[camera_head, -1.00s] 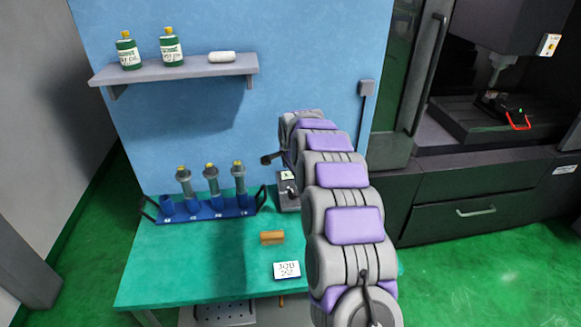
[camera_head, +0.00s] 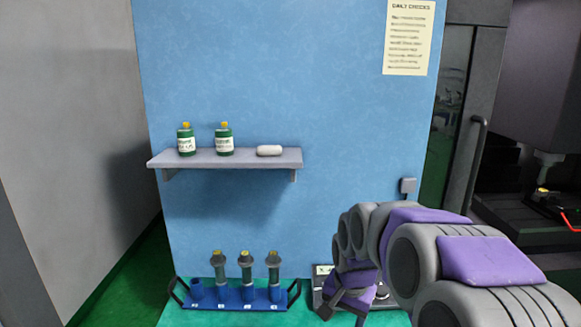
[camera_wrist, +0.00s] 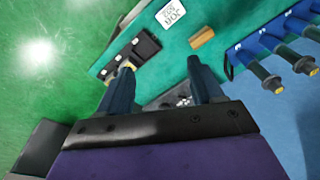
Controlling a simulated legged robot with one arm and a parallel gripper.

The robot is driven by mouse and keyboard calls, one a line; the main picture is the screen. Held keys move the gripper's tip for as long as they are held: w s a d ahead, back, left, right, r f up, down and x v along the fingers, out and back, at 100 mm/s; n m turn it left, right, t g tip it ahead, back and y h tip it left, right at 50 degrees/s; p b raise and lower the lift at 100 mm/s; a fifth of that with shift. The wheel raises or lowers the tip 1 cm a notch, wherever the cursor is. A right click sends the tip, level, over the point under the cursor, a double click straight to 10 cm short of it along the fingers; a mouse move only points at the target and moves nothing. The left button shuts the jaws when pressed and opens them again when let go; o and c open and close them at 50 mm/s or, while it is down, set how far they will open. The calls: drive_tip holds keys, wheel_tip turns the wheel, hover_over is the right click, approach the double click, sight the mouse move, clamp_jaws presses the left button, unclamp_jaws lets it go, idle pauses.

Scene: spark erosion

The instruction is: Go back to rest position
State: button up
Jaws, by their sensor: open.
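My gripper (camera_head: 345,307) is at the end of my grey and purple arm, low over the right part of the green table in the head view. In the wrist view my gripper (camera_wrist: 160,75) shows two dark fingers spread apart with nothing held between them. Beyond the fingers are the green table's edge and the floor.
A blue rack (camera_head: 238,300) with several slots holds three yellow-tipped tools. A shelf (camera_head: 230,160) carries two green bottles and a white roll. A wooden block (camera_wrist: 201,38) and a job card (camera_wrist: 171,14) lie on the table. A machine (camera_head: 530,190) stands at right.

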drive_tip(key=s+d+f+n+g, duration=0.1)
drive_tip(key=s+n, duration=0.2)
drive_tip(key=s, duration=1.3)
drive_tip(key=s+d+f+n+g, duration=0.1)
drive_tip(key=s+n+g, duration=0.1)
drive_tip(key=s, duration=1.4)
drive_tip(key=shift+d+n, duration=0.25)
drive_tip(key=shift+n, duration=0.25)
